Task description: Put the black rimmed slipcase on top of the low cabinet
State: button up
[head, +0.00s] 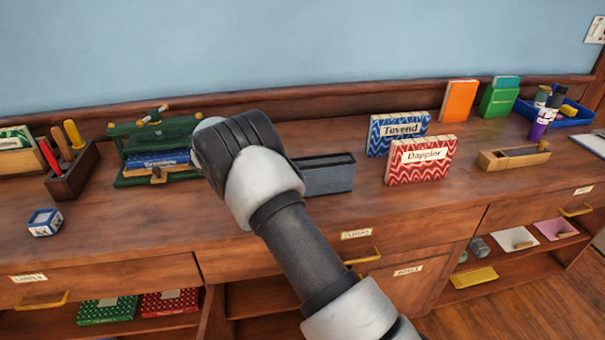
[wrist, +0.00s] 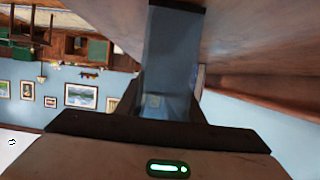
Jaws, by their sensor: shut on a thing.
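The black rimmed slipcase (head: 328,178) is a blue-grey open box with a dark rim. In the head view it shows just right of my arm, over the wooden top of the low cabinet (head: 400,205); my arm hides its left part. In the wrist view the slipcase (wrist: 172,55) stretches away from my gripper (wrist: 168,105), with its black rim at the far end. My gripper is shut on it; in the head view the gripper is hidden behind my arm. I cannot tell whether the slipcase touches the top.
Left of my arm stand a green press (head: 160,145) with a blue book, a tool holder (head: 72,172) and a small blue-white box (head: 45,222). To the right are a blue zigzag box (head: 398,128), a red one (head: 420,160) and a wooden tray (head: 513,157). The front strip is mostly bare.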

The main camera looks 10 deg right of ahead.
jog(key=shift+f, duration=0.15)
jog(key=o, duration=1.1)
